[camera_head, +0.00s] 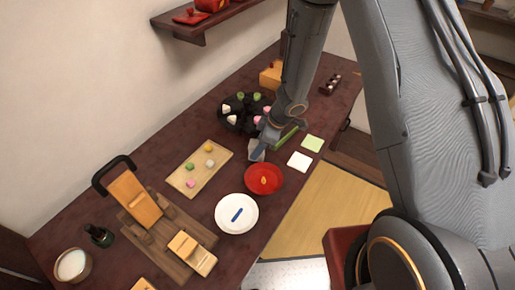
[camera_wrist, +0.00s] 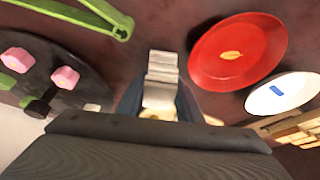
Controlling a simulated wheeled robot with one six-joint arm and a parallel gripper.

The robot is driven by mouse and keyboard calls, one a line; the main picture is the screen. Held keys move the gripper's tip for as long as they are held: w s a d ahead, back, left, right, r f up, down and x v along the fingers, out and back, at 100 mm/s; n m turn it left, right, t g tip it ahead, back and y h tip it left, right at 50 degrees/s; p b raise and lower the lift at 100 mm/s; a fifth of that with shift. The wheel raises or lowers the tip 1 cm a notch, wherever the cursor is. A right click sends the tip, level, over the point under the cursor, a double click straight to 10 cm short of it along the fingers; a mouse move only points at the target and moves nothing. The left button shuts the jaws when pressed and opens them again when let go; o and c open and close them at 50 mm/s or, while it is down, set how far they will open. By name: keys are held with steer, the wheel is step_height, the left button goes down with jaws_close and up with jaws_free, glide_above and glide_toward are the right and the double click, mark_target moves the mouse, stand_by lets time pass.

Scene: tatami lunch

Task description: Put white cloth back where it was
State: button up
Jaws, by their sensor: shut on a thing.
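My gripper (camera_wrist: 160,100) is shut on a pale, folded piece that looks like the white cloth (camera_wrist: 162,72). In the head view my gripper (camera_head: 261,146) is over the dark table, between the black round tray and the red plate.
Close by are a red plate (camera_head: 264,190), a white plate (camera_head: 237,225) with a blue piece, a black tray (camera_head: 230,122) of sweets and green tongs (camera_wrist: 85,14). A wooden board (camera_head: 181,180) with sweets lies left. Bare table shows between them.

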steer(key=shift+f, duration=0.3)
steer(key=o, duration=1)
steer(key=shift+r, duration=0.1)
